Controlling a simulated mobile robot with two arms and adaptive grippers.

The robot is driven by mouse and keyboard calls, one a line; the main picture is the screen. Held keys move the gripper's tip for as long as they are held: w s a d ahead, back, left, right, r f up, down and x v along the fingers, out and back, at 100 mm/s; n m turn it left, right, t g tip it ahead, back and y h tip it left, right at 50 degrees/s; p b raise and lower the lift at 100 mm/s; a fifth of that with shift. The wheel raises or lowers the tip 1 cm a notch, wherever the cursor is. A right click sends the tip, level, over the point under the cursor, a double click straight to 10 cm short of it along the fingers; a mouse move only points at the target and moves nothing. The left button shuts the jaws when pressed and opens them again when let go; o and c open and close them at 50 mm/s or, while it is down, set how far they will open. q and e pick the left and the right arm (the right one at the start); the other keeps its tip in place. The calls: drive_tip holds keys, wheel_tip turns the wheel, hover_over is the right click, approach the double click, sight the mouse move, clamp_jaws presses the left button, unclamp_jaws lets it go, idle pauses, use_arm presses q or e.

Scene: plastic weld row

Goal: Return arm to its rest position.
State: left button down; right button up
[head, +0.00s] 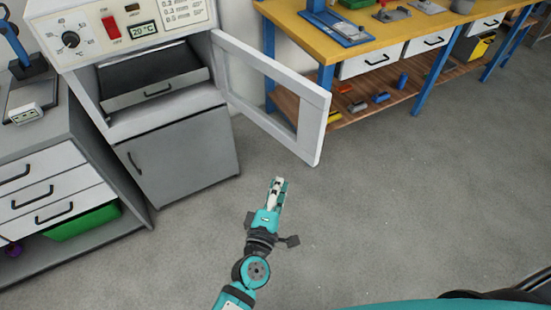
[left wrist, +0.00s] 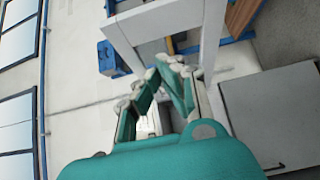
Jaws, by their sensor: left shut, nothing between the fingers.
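My left arm comes up from the bottom middle in the head view. My left gripper (head: 279,186) is teal and white, shut and empty, held over the grey floor in front of the oven. It touches nothing that I can see. In the left wrist view its fingers (left wrist: 170,70) meet at the tips, with nothing between them. My right gripper is not in view; a teal curved part of my own body shows at the bottom right of the head view.
The oven (head: 84,52) stands at the upper left, its framed door (head: 312,128) swung open near my left gripper. A drawer cabinet (head: 45,185) with a green bin (head: 85,222) is at far left. A yellow workbench (head: 395,32) is at the back. The floor (head: 380,210) at right is clear.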

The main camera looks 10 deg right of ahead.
use_arm(q)
drive_tip(key=s+a+f+m+g+y, duration=0.1)
drive_tip(key=s+a+f+m+g, duration=0.3)
drive_tip(key=f, duration=0.7)
drive_tip(key=s+a+f+m+g+y, duration=0.15)
drive_tip(key=s+a+f, duration=0.4)
drive_tip(key=f, duration=0.55)
drive_tip(key=s+a+f+m+g+y, duration=0.25)
drive_tip(key=s+a+f+m, duration=0.2)
drive_tip(key=f, duration=0.65)
drive_tip(key=s+a+f+m+g+y, duration=0.1)
drive_tip(key=s+a+f+g, duration=0.1)
drive_tip(key=s+a+f, duration=0.2)
drive_tip(key=s+a+f+m+g+y, duration=0.1)
drive_tip(key=s+a+f, duration=0.3)
drive_tip(key=s+a, duration=0.4)
drive_tip(key=s+a+f+m+g+y, duration=0.1)
drive_tip(key=s+a+f+m+g, duration=0.2)
drive_tip(key=s, duration=0.9)
drive_tip(key=a+f+g, duration=0.1)
drive_tip(key=a+f, duration=0.1)
drive_tip(key=a, duration=0.1)
drive_tip(key=shift+a, duration=0.15)
drive_tip(key=shift+s, duration=0.15)
